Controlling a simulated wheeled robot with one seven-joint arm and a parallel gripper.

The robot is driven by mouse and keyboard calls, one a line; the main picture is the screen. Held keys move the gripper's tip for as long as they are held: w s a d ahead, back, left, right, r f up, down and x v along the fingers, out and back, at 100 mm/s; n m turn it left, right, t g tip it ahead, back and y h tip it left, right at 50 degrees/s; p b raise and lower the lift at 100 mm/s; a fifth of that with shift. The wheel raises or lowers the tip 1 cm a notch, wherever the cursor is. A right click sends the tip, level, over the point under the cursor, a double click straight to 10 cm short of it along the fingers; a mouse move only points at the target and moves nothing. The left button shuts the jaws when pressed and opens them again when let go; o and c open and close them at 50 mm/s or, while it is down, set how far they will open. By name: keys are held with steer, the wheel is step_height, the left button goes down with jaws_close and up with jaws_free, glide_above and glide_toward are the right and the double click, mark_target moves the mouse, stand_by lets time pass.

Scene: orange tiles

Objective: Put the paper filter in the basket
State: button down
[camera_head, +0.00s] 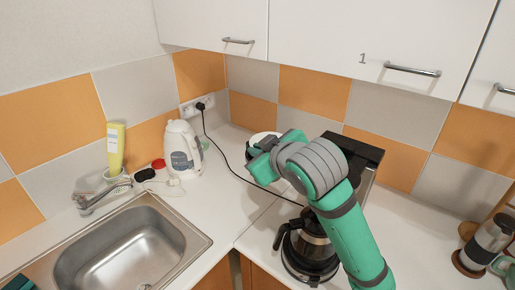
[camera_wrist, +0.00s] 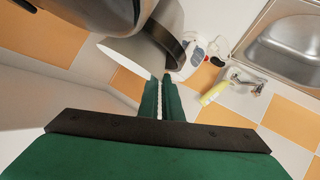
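In the wrist view, the two green fingers of my gripper (camera_wrist: 162,90) are nearly together, with a thin pale strip between them. A flat white piece, seemingly the paper filter (camera_wrist: 132,62), extends from the fingertips. Beside it is a grey, rounded part with a dark rim (camera_wrist: 172,42), possibly the basket; I cannot tell whether the filter touches it. In the head view, my green arm crosses in front of the black coffee maker (camera_head: 358,150) and hides much of it. A white rounded shape (camera_head: 262,138) shows behind my gripper; I cannot tell what it is.
A glass carafe (camera_head: 313,245) with a black handle stands below my arm. A white kettle (camera_head: 182,150), yellow bottle (camera_head: 115,150) and steel sink (camera_head: 125,245) are left. A grinder-like object (camera_head: 485,245) stands at right. Wall cabinets (camera_head: 375,40) hang above. Counter left of the carafe is clear.

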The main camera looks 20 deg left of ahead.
steer(key=shift+f, duration=0.15)
steer(key=c, duration=1.9)
jaws_free()
steer(key=shift+c, duration=0.2)
steer(key=shift+r, duration=0.5)
steer(key=v, duration=1.2)
steer(key=shift+s, duration=0.1)
